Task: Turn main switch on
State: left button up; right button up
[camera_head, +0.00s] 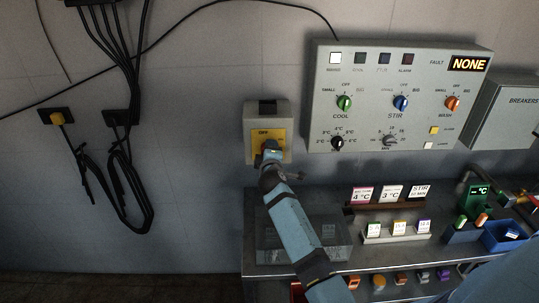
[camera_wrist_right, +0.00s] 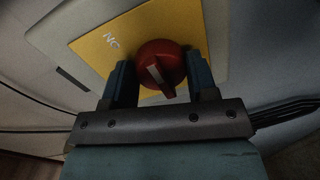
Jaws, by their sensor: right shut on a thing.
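The main switch is a grey box (camera_head: 281,109) on the wall, with a yellow plate (camera_head: 283,136) lettered OFF near its top. My right gripper (camera_head: 270,150) is at the front of the plate and hides the knob there. In the right wrist view the red knob (camera_wrist_right: 158,52) sits on the yellow plate (camera_wrist_right: 105,48), where ON is lettered and appears turned over. A white mark on the knob slants toward the lower right. The right gripper's fingers (camera_wrist_right: 160,78) are shut on either side of the knob. My left gripper is not in view.
A control panel (camera_head: 360,70) with coloured dials and a lit NONE display hangs right of the switch. A breakers box (camera_head: 510,110) is further right. Below are a shelf with label cards (camera_head: 391,192) and a blue bin (camera_head: 505,236). Black cables (camera_head: 125,60) hang at left.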

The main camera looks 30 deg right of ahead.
jog(key=shift+f, duration=0.1)
dwell(0.3)
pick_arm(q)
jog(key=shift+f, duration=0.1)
pick_arm(e)
jog(key=o, duration=0.9)
